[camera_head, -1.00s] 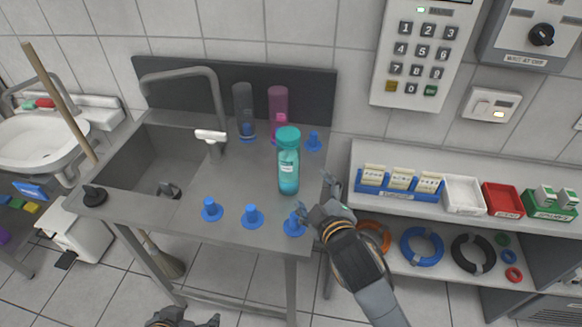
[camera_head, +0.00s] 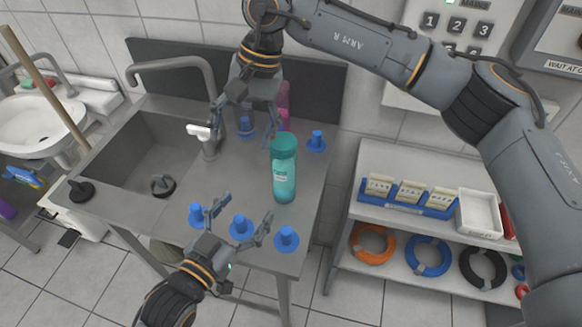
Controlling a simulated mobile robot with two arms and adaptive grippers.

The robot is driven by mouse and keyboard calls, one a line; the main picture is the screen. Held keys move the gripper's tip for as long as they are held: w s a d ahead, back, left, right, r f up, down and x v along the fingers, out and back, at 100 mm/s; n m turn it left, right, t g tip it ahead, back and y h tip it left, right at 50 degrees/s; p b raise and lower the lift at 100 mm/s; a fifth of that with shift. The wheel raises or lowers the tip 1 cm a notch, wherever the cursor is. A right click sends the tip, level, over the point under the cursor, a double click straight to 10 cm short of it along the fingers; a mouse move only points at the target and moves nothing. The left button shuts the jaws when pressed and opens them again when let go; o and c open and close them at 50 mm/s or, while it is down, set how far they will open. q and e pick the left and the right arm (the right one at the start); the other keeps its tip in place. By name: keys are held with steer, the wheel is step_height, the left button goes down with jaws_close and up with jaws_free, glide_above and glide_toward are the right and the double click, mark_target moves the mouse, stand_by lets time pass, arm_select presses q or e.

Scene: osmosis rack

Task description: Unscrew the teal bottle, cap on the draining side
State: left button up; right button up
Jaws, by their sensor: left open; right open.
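The teal bottle (camera_head: 284,183) stands upright on the steel draining side (camera_head: 230,178) of the sink. Its darker teal cap (camera_head: 284,146) is on top. My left gripper (camera_head: 249,206) is open, in front and left of the teal bottle, over the front blue pegs. Neither gripper visibly touches the teal bottle.
Blue pegs (camera_head: 287,238) line the front of the draining side; another (camera_head: 316,140) stands at the back right. A pink bottle (camera_head: 283,98) is at the back, partly hidden. The sink basin (camera_head: 150,145) and tap (camera_head: 190,62) are left. A shelf (camera_head: 372,221) stands right.

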mark_target(277, 167)
steer(key=w+d+r+h, duration=0.1)
steer(key=d, duration=0.1)
steer(key=w+d+r+t+h, duration=0.1)
steer(key=d, duration=0.2)
steer(key=w+d+r+h, duration=0.1)
steer(key=w+d, duration=0.1)
steer(key=shift+d+n+t, duration=0.15)
steer(key=shift+n+t, duration=0.15)
steer(key=shift+r, duration=0.1)
steer(key=shift+s, duration=0.1)
arm_select(q)
steer(key=shift+t+h, duration=0.3)
steer(key=x, duration=0.5)
steer(key=r+x, duration=0.1)
steer(key=x, duration=0.8)
steer(key=shift+w+d+r, duration=0.1)
steer(key=shift+d+r, duration=0.15)
steer(key=shift+d, duration=0.25)
steer(key=c, duration=1.7)
jaws_close()
